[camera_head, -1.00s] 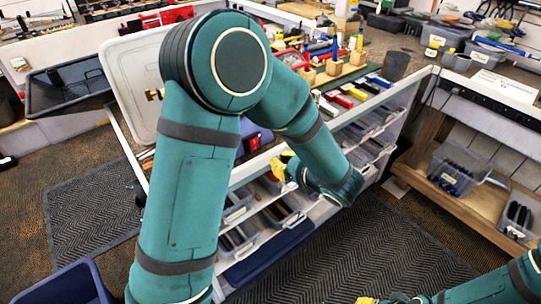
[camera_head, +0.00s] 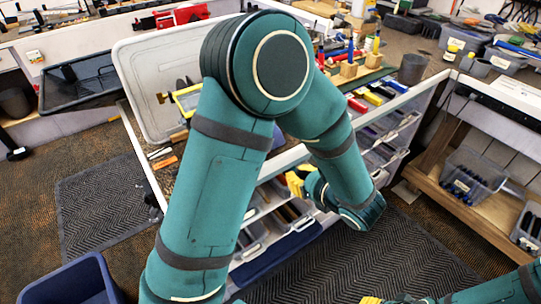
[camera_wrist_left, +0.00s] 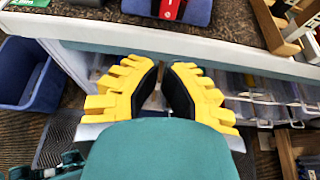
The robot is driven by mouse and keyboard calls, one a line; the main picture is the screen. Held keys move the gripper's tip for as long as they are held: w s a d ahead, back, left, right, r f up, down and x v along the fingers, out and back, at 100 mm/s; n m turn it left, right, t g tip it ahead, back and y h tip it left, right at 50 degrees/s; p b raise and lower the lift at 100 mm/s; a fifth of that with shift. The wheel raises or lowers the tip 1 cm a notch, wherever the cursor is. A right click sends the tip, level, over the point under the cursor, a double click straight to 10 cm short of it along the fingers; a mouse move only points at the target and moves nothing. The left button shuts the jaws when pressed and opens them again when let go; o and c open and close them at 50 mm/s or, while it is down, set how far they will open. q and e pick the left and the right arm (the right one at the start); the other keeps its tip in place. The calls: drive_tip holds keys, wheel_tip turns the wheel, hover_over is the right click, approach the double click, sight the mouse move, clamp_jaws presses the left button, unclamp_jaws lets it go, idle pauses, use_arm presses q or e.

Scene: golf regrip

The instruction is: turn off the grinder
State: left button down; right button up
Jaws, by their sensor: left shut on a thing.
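In the wrist view, a red block with a white mark (camera_wrist_left: 171,8) sits on a dark blue body (camera_wrist_left: 198,12) on the bench top. It may be the grinder's switch, but I cannot tell. In the head view I cannot make out the grinder; my left arm covers part of the bench. My left gripper (camera_head: 297,182) is at the bench's front side, just below the top edge. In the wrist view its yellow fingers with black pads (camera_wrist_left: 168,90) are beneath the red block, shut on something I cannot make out. My right gripper (camera_head: 372,300) shows only a yellow tip at the bottom edge.
Drawers with grey bins (camera_head: 290,215) fill the bench front by my left gripper. A white board (camera_head: 150,70) leans behind my arm. A blue bin (camera_head: 70,280) stands at lower left. A wooden shelf (camera_head: 430,185) is at right. Dark floor mats lie between.

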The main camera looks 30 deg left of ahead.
sight(271, 162)
use_arm(q)
drive_tip(key=x, duration=0.4)
drive_tip(key=b+x, duration=0.1)
drive_tip(key=x, duration=0.7)
drive_tip(key=shift+a+r+b, duration=0.25)
drive_tip(key=shift+r+b, duration=0.05)
drive_tip(key=shift+w+a, duration=0.3)
drive_tip(key=shift+a, duration=0.35)
